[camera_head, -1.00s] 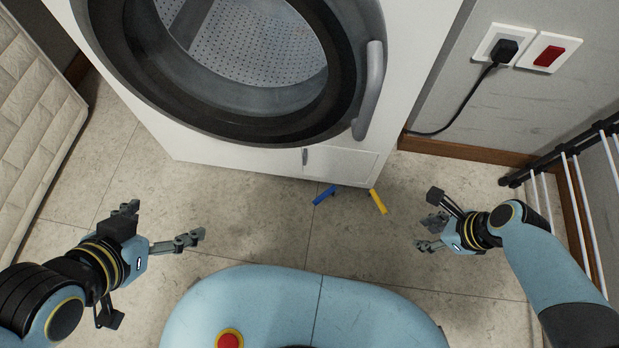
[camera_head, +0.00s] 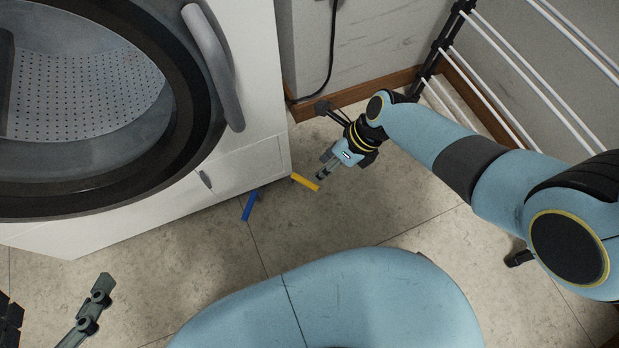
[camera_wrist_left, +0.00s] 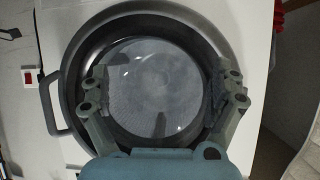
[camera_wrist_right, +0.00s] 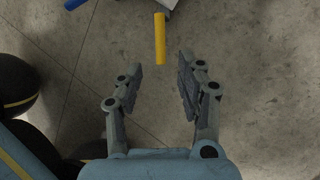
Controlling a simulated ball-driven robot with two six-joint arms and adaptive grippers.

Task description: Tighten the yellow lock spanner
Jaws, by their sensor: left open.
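The yellow lock spanner (camera_head: 305,182) sticks out low at the washing machine's front corner, above the floor. In the right wrist view the yellow spanner (camera_wrist_right: 160,38) lies ahead, with its near end between the lines of my fingertips. My right gripper (camera_head: 321,178) is close to its free end; the right wrist view shows the right gripper (camera_wrist_right: 159,65) open with nothing between its pads. Whether it touches the spanner cannot be told. My left gripper (camera_head: 52,312) is at the lower left, partly cut off. In the left wrist view the left gripper (camera_wrist_left: 162,88) is open and empty.
A blue handle (camera_head: 250,205) sits left of the yellow one. A rack with white bars (camera_head: 500,60) stands at the right wall. The floor between machine and base is clear.

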